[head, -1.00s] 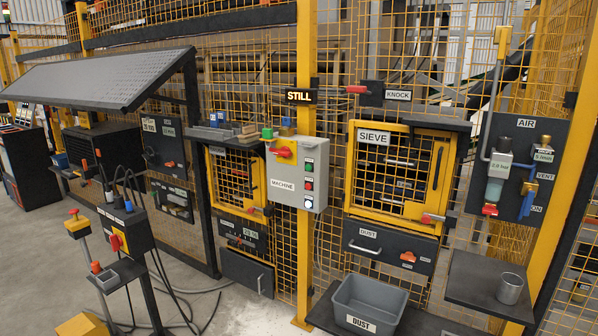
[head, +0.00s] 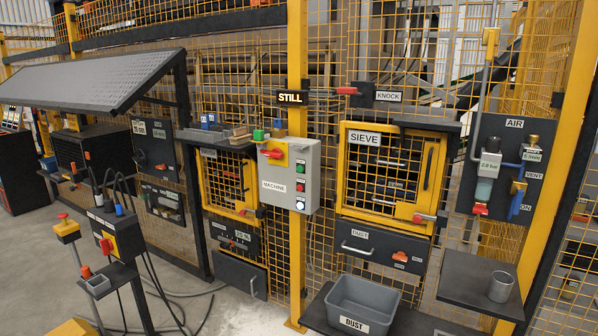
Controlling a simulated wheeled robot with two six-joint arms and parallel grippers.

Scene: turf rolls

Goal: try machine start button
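The grey MACHINE box (head: 279,202) is fixed to the yellow post (head: 296,255) in the middle of the head view. Its right part carries a column of buttons: a green button (head: 299,170) at the top, a red button (head: 300,187) below it, and a pale button (head: 300,204) at the bottom. The small labels by the buttons are too small to read. A red handle (head: 271,153) on a yellow plate sits at the upper left of the box. A sign (head: 290,98) above reads STILL. Neither of my grippers is in view.
The yellow-framed SIEVE door (head: 426,212) is right of the box, with a grey DUST bin (head: 390,293) below. A shelf (head: 455,285) with a metal cup (head: 501,287) juts out at the right. A pedestal control box (head: 122,238) with cables stands at the left.

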